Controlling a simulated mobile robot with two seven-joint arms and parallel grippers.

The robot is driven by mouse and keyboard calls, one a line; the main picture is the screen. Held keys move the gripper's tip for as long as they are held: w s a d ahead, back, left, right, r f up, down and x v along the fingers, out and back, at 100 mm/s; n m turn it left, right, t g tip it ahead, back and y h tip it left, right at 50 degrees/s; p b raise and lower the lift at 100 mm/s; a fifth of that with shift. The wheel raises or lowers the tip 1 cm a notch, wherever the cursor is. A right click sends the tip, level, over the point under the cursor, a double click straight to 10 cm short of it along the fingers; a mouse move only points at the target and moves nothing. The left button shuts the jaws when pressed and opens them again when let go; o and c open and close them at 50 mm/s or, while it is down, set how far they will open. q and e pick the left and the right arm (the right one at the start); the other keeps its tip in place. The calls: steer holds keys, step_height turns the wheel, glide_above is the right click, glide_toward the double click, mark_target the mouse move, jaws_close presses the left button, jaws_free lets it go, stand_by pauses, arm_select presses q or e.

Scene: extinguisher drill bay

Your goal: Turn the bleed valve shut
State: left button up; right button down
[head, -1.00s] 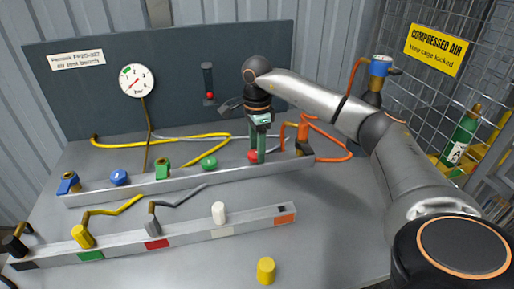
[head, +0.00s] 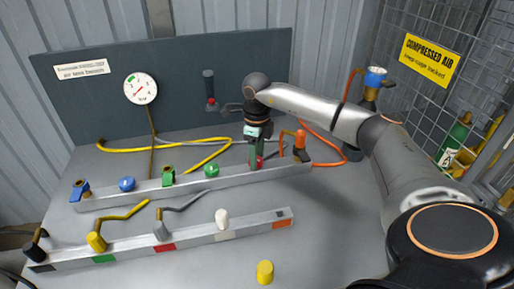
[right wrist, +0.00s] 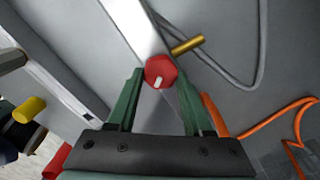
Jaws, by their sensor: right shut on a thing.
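The red faceted knob (right wrist: 157,71) with a white mark, which I take for the bleed valve, sits on the grey rear rail (right wrist: 135,22). In the head view only a little of the red knob (head: 260,162) shows behind the fingers. My right gripper (head: 256,167) points down over it from above. In the right wrist view its two green fingers (right wrist: 160,78) stand on either side of the knob, shut on it. A round gauge (head: 140,89) hangs on the back panel. My left gripper is not in view.
On the rear rail (head: 140,196) stand blue and green fittings to the left, and an orange fitting (head: 300,139) close right of my gripper. Hoses lie behind. A front rail (head: 195,238) carries several plugs. A yellow cap (head: 265,272) stands on the bench. A mesh cage is at right.

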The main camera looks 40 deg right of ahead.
steer(key=m+p, duration=0.1)
steer(key=m, duration=0.2)
steer(key=shift+a+r+m+p, duration=0.1)
steer(key=shift+r+m+p, duration=0.05)
steer(key=shift+m+p, duration=0.25)
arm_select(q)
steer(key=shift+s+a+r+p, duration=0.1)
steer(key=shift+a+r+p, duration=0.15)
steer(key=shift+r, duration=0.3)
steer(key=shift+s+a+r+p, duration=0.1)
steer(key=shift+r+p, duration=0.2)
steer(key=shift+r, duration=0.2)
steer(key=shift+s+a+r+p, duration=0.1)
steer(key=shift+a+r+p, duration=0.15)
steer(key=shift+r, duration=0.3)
arm_select(e)
steer(key=shift+m, duration=2)
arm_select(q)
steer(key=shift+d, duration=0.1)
arm_select(e)
steer(key=shift+c, duration=1.5)
jaws_free()
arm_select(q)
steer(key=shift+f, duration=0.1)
arm_select(e)
step_height(320, 180, up, 12)
steer(key=shift+r, duration=0.15)
steer(key=shift+s, duration=0.1)
